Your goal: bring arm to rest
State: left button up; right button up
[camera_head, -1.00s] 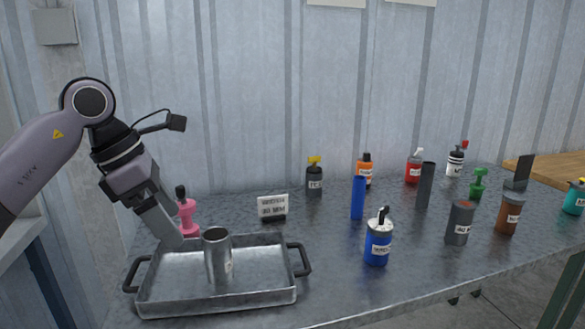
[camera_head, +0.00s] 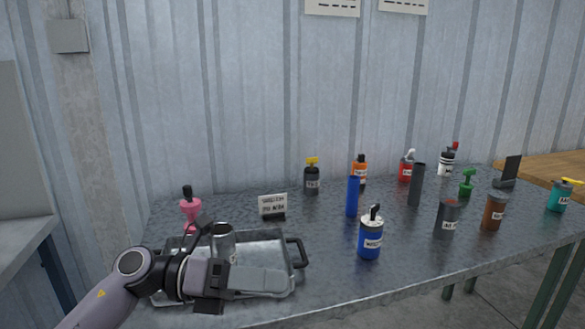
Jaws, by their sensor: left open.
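My left gripper (camera_head: 283,283) is low in front of the metal tray, pointing right, with its arm coming from the lower left. It is open, and I see nothing between its fingers. A grey metal cylinder (camera_head: 223,236) stands in the tray (camera_head: 268,243). The gripper and wrist hide the cylinder's lower part and much of the tray's front. I cannot tell whether the gripper touches the tray. My right gripper is not in view.
A pink bottle (camera_head: 190,213) stands behind the tray and a small sign (camera_head: 272,205) to its right. A blue can (camera_head: 371,238), a blue tube (camera_head: 352,196), a dark tube (camera_head: 416,185) and several bottles fill the right side. The metal table's (camera_head: 330,268) front middle is clear.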

pick_arm(q)
jog(key=a+f+n+t+y+p, duration=0.1)
jog(key=a+f+n+t+y, duration=0.4)
jog(key=n+t, duration=0.8)
jog(key=a+f+n+t+y+p, duration=0.25)
jog(key=a+f+n+t, duration=0.45)
jog(key=n, duration=1.1)
jog(key=s+a+f+n+g+y, duration=0.2)
jog(key=s+f+n+g+y, duration=0.2)
jog(key=s+f, duration=0.4)
jog(key=s+a+f+n+g+y, duration=0.3)
jog(key=s+f+n, duration=0.4)
jog(key=f, duration=0.4)
jog(key=shift+s+g+y, duration=0.45)
jog(key=shift+s+g, duration=0.25)
jog(key=shift+g, duration=0.1)
